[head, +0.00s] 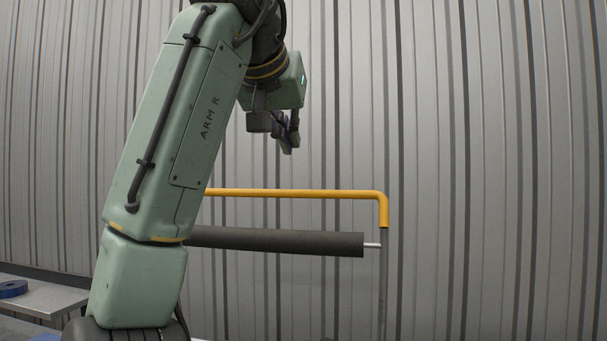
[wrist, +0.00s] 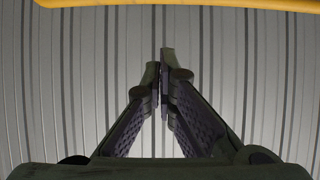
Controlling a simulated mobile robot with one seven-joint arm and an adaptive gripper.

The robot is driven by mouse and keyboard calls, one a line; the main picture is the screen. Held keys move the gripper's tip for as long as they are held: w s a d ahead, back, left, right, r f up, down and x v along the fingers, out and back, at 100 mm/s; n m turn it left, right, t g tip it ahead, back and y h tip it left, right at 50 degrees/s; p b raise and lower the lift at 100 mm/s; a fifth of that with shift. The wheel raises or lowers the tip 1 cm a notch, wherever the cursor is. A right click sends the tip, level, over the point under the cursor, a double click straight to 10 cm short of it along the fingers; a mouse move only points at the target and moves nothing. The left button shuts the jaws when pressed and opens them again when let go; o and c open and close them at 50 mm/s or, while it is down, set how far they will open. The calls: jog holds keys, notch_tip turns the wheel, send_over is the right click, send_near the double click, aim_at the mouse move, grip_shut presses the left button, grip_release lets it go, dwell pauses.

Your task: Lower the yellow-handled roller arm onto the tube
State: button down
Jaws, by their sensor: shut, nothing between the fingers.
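The roller arm's yellow handle (head: 300,194) runs level in the head view and bends down at its right end. The dark roller (head: 300,241) hangs below the handle, with a thin metal rod at its right end. My arm hides the left part of both. My gripper (head: 289,148) is above the handle, apart from it, with its fingers shut and nothing in them. In the wrist view the shut fingers (wrist: 162,55) point toward the corrugated wall, and the yellow handle (wrist: 190,3) crosses the top edge. I cannot make out the tube.
A grey corrugated wall (head: 500,150) fills the background. A grey table (head: 45,297) with a blue ring-shaped object (head: 13,289) is at the lower left. The space to the right of the roller arm looks clear.

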aim_at(296, 191)
jog(key=shift+s, duration=0.2)
jog(key=p+x, duration=0.3)
jog(key=x, duration=0.7)
jog(key=s, duration=0.1)
jog(key=s+f, duration=0.1)
jog(key=s, duration=0.1)
jog(key=shift+s+a+f, duration=0.2)
jog(key=shift+s+a, duration=0.05)
jog(key=shift+a, duration=0.1)
jog(key=shift+a+f, duration=0.1)
